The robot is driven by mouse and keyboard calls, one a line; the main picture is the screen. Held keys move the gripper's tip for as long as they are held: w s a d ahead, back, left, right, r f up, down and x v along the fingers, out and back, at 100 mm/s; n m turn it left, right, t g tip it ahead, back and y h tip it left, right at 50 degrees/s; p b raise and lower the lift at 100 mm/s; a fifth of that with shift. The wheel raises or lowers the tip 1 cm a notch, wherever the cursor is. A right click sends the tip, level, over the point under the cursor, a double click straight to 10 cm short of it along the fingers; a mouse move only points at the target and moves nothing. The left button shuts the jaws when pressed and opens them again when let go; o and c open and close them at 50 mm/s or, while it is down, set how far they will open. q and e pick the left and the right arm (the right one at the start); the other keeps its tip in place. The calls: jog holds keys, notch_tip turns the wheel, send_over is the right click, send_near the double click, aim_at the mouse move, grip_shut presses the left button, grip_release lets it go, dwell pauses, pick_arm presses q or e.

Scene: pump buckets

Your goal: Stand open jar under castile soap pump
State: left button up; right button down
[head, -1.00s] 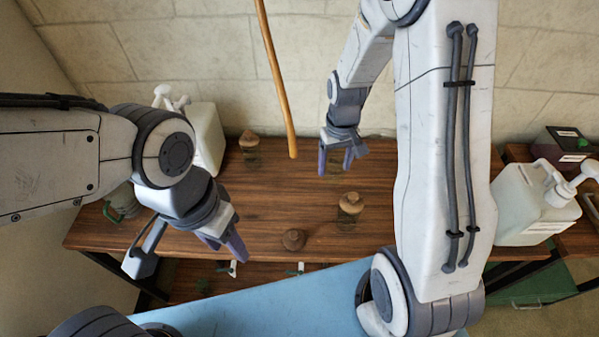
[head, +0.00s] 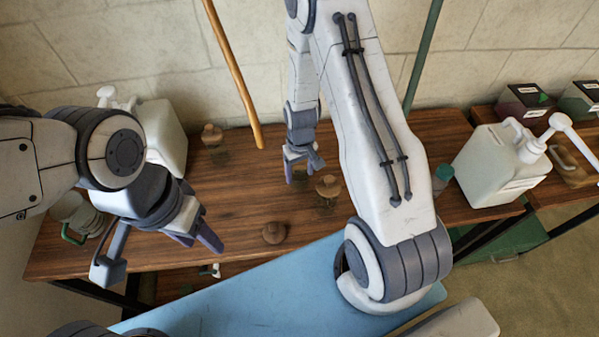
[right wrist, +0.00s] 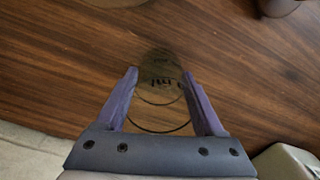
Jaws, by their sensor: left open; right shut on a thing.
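My right gripper (head: 302,172) is shut on a clear, open glass jar, above or at the wooden table. In the right wrist view the fingers (right wrist: 160,88) hold the jar (right wrist: 160,75) from both sides, and dark lettering shows on it. A round wooden lid (head: 274,233) lies by the table's front edge. A white pump bucket (head: 500,170) stands at the right with its pump (head: 530,145) on top. Another white pump bucket (head: 166,130) stands at the back left, partly hidden by my left arm. I cannot read which holds castile soap. My left gripper (head: 205,238) is open and empty.
Two jars with wooden stoppers stand on the table (head: 245,190), one at the back (head: 213,142) and one (head: 327,190) just right of my right gripper. A green-topped container (head: 443,176) stands left of the right bucket. Labelled dark boxes (head: 525,100) are at far right.

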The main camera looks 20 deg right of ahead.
jog(key=shift+f, duration=0.35)
jog(key=shift+f, duration=0.15)
grip_release()
